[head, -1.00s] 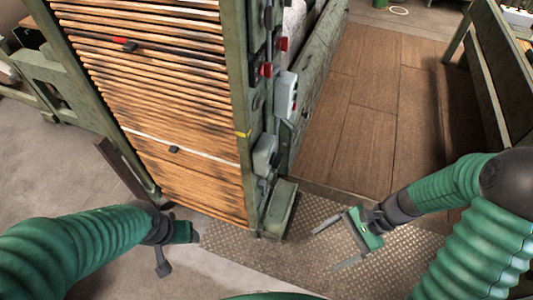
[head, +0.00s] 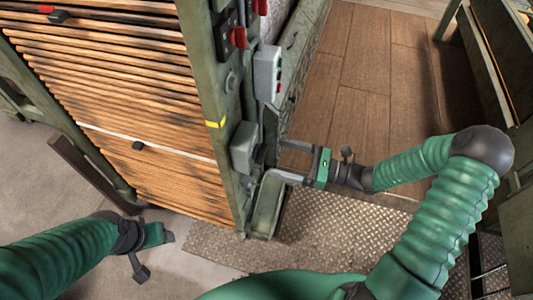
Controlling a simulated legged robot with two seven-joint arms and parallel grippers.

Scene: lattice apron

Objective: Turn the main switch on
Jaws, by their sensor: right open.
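A green post of the machine carries several controls. A red switch handle on a dark plate (head: 237,37) sits high on it, and another red handle (head: 260,7) is at the top edge. I cannot tell which is the main switch. A light grey button box (head: 268,72) with green and red buttons is below them, and a plain grey box (head: 245,147) lower down. My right gripper (head: 277,160) is open and empty, its fingers pointing left beside the plain grey box; contact is unclear. My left gripper (head: 166,237) is low at the left, away from the post; its fingers are unclear.
A stack of wooden slats (head: 130,90) fills the frame left of the post. A metal tread plate (head: 335,230) lies on the floor in front. The wooden floor (head: 370,70) right of the post is clear. A green frame (head: 490,70) stands at the far right.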

